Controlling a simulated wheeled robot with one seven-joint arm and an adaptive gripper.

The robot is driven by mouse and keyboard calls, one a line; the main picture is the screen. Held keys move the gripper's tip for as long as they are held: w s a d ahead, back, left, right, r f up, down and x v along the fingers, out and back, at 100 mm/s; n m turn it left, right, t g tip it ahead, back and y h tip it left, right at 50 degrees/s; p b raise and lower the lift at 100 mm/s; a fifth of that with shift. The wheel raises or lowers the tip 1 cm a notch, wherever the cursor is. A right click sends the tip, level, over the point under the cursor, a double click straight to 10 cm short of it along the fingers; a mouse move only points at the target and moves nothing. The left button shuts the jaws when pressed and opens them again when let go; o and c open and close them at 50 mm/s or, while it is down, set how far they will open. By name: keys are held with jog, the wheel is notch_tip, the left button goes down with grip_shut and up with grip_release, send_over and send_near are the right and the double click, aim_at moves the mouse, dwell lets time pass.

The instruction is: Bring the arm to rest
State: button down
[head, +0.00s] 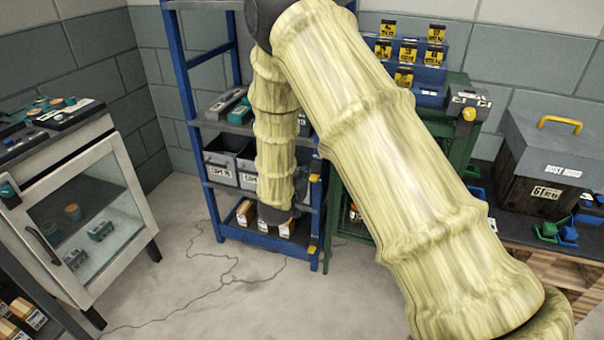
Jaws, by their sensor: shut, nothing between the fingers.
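My arm, in a pale yellow ribbed sleeve, rises from the lower right to a dark elbow at the top. Its forearm hangs down in front of the blue rack. My gripper (276,214) shows only as a small dark shape below the sleeve's end, in front of the rack's lower shelf. It is shut and empty. Its fingers are hard to make out, and I cannot tell whether it touches anything there.
The blue rack (187,85) holds grey bins (221,171) and small boxes (246,212). A glass-door cabinet (137,178) stands left. A green stand (343,203) is behind my arm. A dark box (540,190) sits on the right bench. The middle floor is clear except for a thin dark line.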

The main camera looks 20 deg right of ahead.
jog(key=shift+f, duration=0.1)
jog(key=s+a+f+n+g+y, duration=0.2)
jog(key=s+f+n+g+y, duration=0.4)
jog(key=s+f, duration=1.95)
jog(key=s+a+f+g+y, duration=0.1)
jog(key=s+g, duration=0.1)
jog(key=s, duration=0.7)
jog(key=s+a+f+n+g+y, duration=0.1)
jog(key=s+f+g+y, duration=0.1)
jog(key=s, duration=0.7)
jog(key=s+a+f+g+y, duration=0.1)
jog(key=s+g, duration=0.1)
jog(key=s, duration=0.7)
notch_tip(320, 180, up, 13)
jog(key=p, duration=1.3)
jog(key=shift+w+p, duration=0.35)
jog(key=shift+w+a+f, duration=0.1)
jog(key=shift+a, duration=0.05)
